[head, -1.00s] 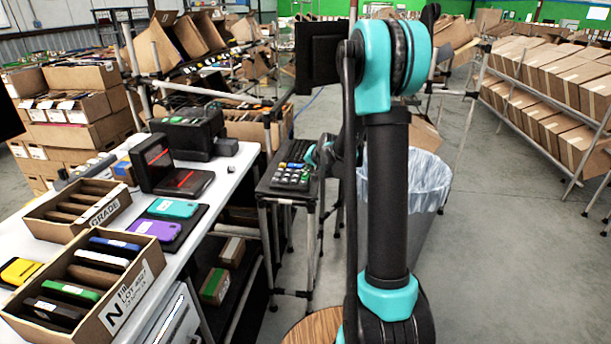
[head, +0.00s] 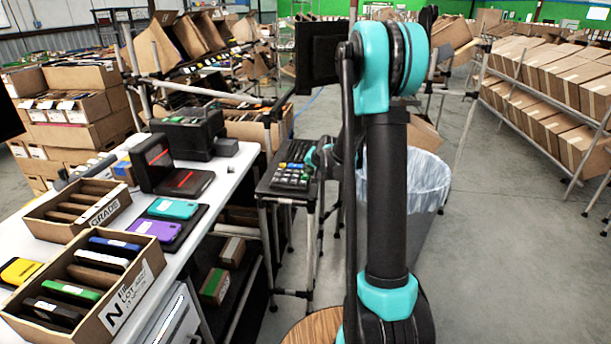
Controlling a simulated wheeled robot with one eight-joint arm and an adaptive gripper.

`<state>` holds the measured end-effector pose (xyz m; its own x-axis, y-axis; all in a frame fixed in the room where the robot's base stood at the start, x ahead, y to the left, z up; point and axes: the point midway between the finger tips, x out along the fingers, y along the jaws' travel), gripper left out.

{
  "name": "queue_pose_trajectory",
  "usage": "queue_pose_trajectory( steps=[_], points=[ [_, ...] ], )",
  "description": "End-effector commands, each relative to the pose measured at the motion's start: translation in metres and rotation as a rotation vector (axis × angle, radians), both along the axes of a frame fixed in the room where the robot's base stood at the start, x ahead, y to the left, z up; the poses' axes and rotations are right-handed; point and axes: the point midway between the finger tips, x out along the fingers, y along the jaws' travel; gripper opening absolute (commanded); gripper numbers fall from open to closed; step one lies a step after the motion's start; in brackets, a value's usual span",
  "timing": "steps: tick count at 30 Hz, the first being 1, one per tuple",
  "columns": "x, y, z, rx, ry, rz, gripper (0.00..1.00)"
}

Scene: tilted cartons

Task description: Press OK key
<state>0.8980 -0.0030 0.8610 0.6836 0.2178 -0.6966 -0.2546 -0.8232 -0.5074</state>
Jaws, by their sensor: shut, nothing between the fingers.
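A dark keypad (head: 292,177) with rows of small keys lies on a small stand to the right of the white table. A few of its keys are coloured, including green, yellow and blue. The key labels are too small to read, so I cannot tell which is the OK key. My gripper (head: 313,158) is at the right side of the keypad, small and partly hidden behind my own arm. It is shut and seems to hold nothing. I cannot tell whether its tips touch a key.
The white table (head: 222,170) at left carries phones (head: 155,229), open cartons (head: 95,290) and a black device (head: 188,132). A bin with a clear liner (head: 425,180) stands right of my arm. Racks of tilted cartons (head: 560,80) line the right. The floor between is clear.

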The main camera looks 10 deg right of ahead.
Motion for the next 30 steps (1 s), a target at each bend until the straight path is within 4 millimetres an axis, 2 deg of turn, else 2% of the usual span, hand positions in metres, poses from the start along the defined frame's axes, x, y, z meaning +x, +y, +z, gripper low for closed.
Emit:
queue_pose_trajectory(
  steps=[11,22,30],
  points=[
    [0.000,0.000,0.000,0.000,0.000,0.000,0.00],
    [0.000,0.000,0.015,0.000,0.000,0.000,0.00],
    [0.000,0.000,0.016,0.000,0.000,0.000,0.00]
  ],
)
